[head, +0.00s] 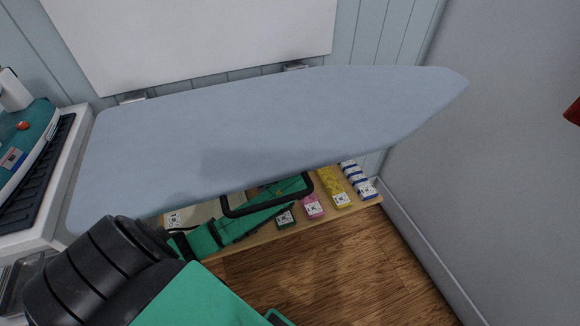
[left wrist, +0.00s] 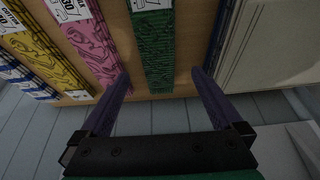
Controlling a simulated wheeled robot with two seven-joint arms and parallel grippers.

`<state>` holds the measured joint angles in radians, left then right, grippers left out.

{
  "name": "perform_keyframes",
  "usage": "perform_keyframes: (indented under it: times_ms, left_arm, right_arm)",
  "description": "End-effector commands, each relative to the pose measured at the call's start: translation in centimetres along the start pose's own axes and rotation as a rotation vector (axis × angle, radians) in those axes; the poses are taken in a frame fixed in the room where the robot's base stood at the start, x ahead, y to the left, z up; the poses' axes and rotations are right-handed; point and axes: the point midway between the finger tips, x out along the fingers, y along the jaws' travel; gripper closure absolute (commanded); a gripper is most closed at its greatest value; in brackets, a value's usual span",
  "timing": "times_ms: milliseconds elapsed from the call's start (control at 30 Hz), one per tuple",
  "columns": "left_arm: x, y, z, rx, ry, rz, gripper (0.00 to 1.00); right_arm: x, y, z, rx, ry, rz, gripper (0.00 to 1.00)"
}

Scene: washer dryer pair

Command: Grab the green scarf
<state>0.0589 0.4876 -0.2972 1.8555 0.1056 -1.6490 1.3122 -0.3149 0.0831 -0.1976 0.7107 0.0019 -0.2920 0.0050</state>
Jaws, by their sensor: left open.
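The green scarf (left wrist: 155,50) is a dark green folded strip with a white label, lying on a wooden shelf. In the left wrist view it runs down the middle, its lower end between my fingers. My left gripper (left wrist: 160,80) is open, with a purple finger on either side of the scarf and no visible grip on it. I cannot tell the height gap. In the head view only the labelled front end of the scarf (head: 286,217) shows. My left arm reaches over it, and the ironing board hides the rest and my fingertips. My right gripper is not in view.
A pink folded cloth (left wrist: 92,45) and a yellow one (left wrist: 45,50) lie beside the scarf. A pale board or box (left wrist: 268,45) stands on the other side. The ironing board (head: 270,115) overhangs the shelf (head: 250,243). The wooden floor (head: 340,270) in front is clear.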

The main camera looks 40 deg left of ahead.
Motion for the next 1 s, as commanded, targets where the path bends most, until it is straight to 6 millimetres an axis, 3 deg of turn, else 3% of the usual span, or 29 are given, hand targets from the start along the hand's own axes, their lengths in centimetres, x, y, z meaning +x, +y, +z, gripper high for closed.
perform_keyframes:
  times_ms: [267,500,733,767,900,967,1000]
  left_arm:
    - [3.0,-0.1,0.0,0.000,0.001,-0.003,0.00]
    - [7.3,-0.3,0.0,0.002,0.000,-0.002,0.00]
    - [7.6,-0.2,-0.1,0.002,0.000,0.000,0.00]
    - [7.6,-0.2,-0.1,0.002,0.000,0.000,0.04]
    - [7.5,-0.2,-0.1,0.002,0.000,0.000,0.57]
    - [7.5,-0.2,-0.1,0.002,-0.001,0.000,0.80]
    - [7.5,-0.2,-0.1,0.002,0.000,0.000,0.85]
  right_arm:
    - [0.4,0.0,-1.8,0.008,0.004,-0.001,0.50]
    - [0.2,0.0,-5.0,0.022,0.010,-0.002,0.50]
    - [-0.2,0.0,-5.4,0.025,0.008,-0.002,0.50]
    - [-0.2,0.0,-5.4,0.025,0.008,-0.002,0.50]
    - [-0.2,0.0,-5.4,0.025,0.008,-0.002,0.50]
    - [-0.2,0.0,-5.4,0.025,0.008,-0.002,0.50]
    - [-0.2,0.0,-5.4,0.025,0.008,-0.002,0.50]
